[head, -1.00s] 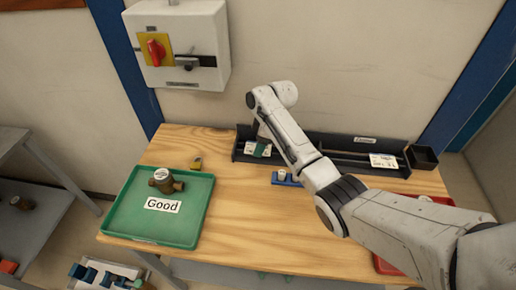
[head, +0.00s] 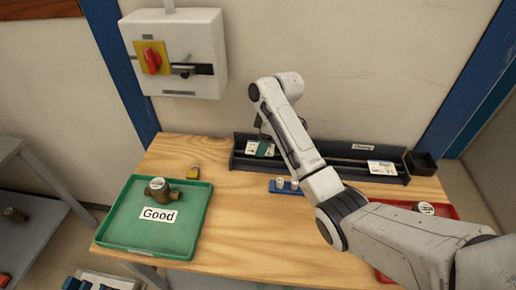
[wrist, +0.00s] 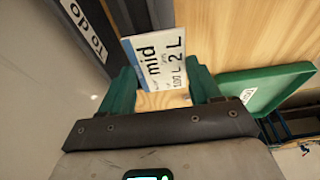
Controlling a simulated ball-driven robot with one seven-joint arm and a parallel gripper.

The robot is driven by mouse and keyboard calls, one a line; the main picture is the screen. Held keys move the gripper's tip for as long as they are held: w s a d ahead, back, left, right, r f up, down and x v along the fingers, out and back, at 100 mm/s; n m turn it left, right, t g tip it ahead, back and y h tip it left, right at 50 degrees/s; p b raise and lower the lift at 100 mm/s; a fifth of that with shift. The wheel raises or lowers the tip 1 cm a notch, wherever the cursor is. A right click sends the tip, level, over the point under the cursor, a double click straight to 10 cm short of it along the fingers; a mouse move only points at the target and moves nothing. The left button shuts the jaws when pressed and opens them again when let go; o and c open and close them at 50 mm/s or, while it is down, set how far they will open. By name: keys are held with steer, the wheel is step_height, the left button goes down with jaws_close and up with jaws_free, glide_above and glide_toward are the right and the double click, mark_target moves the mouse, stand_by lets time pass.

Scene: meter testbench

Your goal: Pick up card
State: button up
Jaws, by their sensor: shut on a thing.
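A white card (wrist: 156,58) with a blue edge, printed "mid" and "2 L", sits between the green fingers of my gripper (wrist: 161,76) in the wrist view. The fingers are shut on it. In the head view the card (head: 252,147) and the green fingertips (head: 264,149) show at the left end of a long black rack (head: 330,163) against the wall. My arm hides part of the rack. Whether the card still touches the rack is unclear.
A second white card (head: 381,167) stands at the rack's right end, beside a small black box (head: 420,161). A green tray (head: 118,232) labelled "Good" holds a brass meter (head: 160,188). A blue holder (head: 281,188), a yellow block (head: 193,173) and a red tray (head: 447,212) are also on the table.

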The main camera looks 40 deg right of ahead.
steer(key=s+r, duration=0.2)
steer(key=s+r+p, duration=0.1)
steer(key=s+r, duration=0.1)
steer(key=shift+s+d+r, duration=0.15)
steer(key=shift+d+r, duration=0.05)
steer(key=shift+r, duration=0.2)
steer(key=s+r+p, duration=0.2)
steer(key=s+p, duration=0.2)
steer(key=s, duration=0.3)
steer(key=shift+s+d+r, duration=0.25)
steer(key=shift+r, duration=0.15)
steer(key=shift+s, duration=0.15)
